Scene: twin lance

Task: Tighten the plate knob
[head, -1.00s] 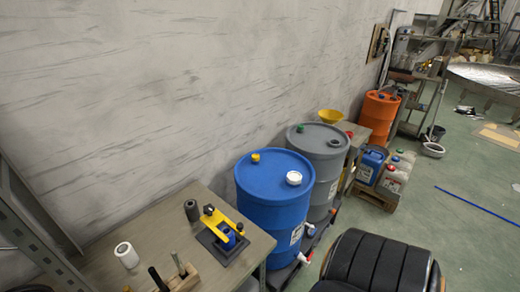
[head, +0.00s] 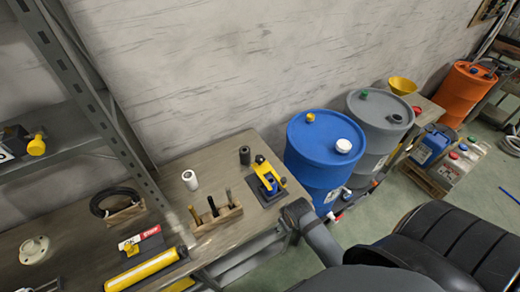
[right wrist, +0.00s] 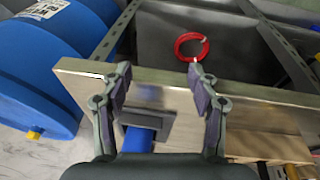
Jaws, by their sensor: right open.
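A dark base plate (head: 266,199) with a yellow clamp arm (head: 267,173), a small black knob (head: 260,159) and a blue part (head: 270,185) stands on the workbench's right end. I cannot tell for certain which knob is the plate knob. The right wrist view shows the plate (right wrist: 160,128) and blue part (right wrist: 138,139) beyond my open right gripper (right wrist: 160,78); nothing is between its fingers. My right arm shows at the lower right of the head view, but I cannot make out its fingers there. My left gripper is not in view.
A grey plate (head: 150,243) with a yellow knob lies on the bench, beside a yellow cylinder (head: 142,270). A wooden tool block (head: 217,217), white roll (head: 189,180) and dark cylinder (head: 244,155) stand nearby. A blue drum (head: 318,165) borders the bench.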

